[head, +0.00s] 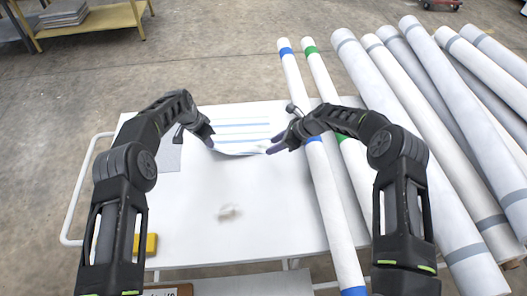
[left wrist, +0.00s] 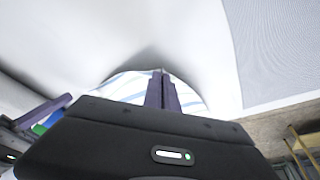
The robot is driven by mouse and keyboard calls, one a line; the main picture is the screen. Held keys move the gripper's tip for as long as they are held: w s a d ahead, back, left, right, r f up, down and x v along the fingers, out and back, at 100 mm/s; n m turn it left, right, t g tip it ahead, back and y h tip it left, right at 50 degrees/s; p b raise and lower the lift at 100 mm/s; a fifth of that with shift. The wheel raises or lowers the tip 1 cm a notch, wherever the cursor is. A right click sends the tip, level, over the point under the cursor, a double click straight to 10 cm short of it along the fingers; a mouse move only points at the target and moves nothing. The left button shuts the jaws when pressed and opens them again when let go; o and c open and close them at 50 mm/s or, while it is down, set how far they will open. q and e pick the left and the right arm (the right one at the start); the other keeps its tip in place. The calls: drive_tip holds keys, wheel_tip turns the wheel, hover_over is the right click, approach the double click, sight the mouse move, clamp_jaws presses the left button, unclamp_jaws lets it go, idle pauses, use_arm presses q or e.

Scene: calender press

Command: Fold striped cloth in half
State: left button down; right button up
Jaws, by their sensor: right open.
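The striped cloth (head: 240,131), white with blue stripes, lies on the white table (head: 190,215). Its near edge bows between my two grippers. My left gripper (head: 211,143) is at the near left corner of the cloth. In the left wrist view its purple fingers (left wrist: 161,90) are together on the cloth's edge, and striped cloth (left wrist: 125,88) shows on both sides of them. My right gripper (head: 268,150) is open at the near right corner; its fingers partly cover that corner. It also shows at the left of the left wrist view (left wrist: 45,112).
Long rolls with a blue band (head: 303,115) and a green band (head: 322,75) lie along the table's right side. Larger grey-white rolls (head: 410,120) are further right. A grey sheet (head: 170,157) lies left of the cloth, a yellow block (head: 151,243) near the front left. The table's middle is mostly clear.

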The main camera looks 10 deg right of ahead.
sight(260, 152)
drive_tip(key=shift+x, duration=1.8)
drive_tip(key=shift+f, duration=0.1)
drive_tip(key=shift+w+a+f, duration=0.1)
drive_tip(key=shift+a+f, duration=0.1)
drive_tip(key=shift+c, duration=0.4)
clamp_jaws()
drive_tip(key=shift+r, duration=2.5)
